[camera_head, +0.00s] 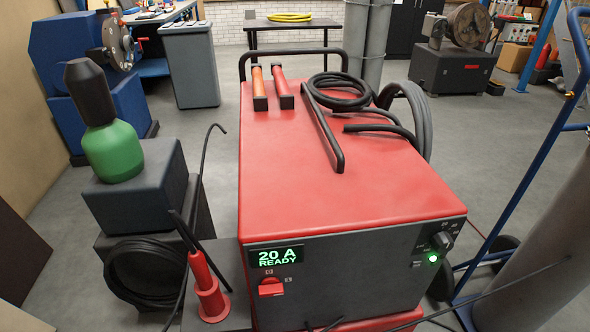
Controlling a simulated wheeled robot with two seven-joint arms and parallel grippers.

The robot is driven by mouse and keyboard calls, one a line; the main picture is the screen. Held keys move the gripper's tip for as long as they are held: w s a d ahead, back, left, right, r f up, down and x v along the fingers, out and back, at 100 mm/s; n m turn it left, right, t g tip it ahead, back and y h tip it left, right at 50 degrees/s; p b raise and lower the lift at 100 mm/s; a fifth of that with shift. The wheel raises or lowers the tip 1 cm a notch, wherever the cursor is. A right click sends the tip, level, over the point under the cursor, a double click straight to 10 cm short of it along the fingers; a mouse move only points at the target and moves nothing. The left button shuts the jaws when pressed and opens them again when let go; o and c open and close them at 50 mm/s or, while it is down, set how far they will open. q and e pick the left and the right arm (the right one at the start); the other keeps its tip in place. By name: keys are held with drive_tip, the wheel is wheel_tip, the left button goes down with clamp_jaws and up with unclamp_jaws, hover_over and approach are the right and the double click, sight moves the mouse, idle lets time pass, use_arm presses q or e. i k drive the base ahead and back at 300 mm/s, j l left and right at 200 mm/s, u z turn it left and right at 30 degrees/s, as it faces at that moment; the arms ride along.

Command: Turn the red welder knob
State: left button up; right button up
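The welder (345,180) is a large box with a red top and a dark front panel (350,275), close in front of me. A lit display (275,256) on the panel reads "20 A READY". Below it is a small red knob or switch (271,288) with faint markings around it. At the panel's upper right is a dark round knob (441,241); its pointer setting is too small to read. A green light (433,258) glows below that knob. Neither of my grippers is in view.
Black cables (345,90) and two orange-red handles (283,88) lie on the welder's top. At left stand a green bottle (113,150) on dark boxes, coiled cable (145,272) and a red torch-like piece (208,290). A blue metal frame (520,190) stands close at right.

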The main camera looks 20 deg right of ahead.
sight(441, 242)
drive_tip(key=z, duration=1.9)
